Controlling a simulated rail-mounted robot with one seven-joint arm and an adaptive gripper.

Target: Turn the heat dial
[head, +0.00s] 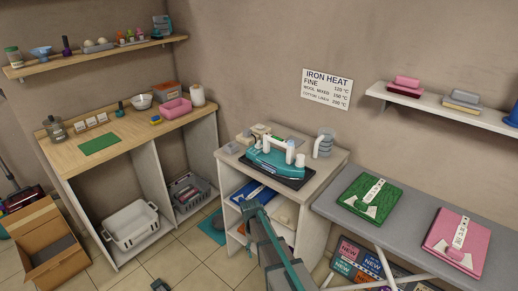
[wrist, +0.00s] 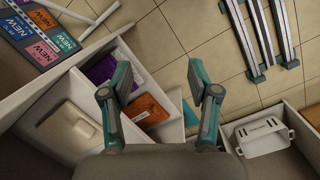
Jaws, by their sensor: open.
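A teal and white iron (head: 276,158) rests on a dark pad on the small cabinet (head: 322,160) in the middle of the head view. A small round white part (head: 300,160) shows at its right side; I cannot tell whether this is the heat dial. My gripper (wrist: 159,70) is open and empty in the wrist view, its two teal fingers wide apart. It points down at shelves and floor, and the iron is not in the wrist view. In the head view my grey and teal arm stands in front of the cabinet, below the iron.
An "IRON HEAT" chart (head: 327,89) hangs on the wall behind. Green (head: 370,197) and pink (head: 456,238) folded cloths lie on the grey table at right. A white basket (wrist: 264,136) is low at right in the wrist view.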

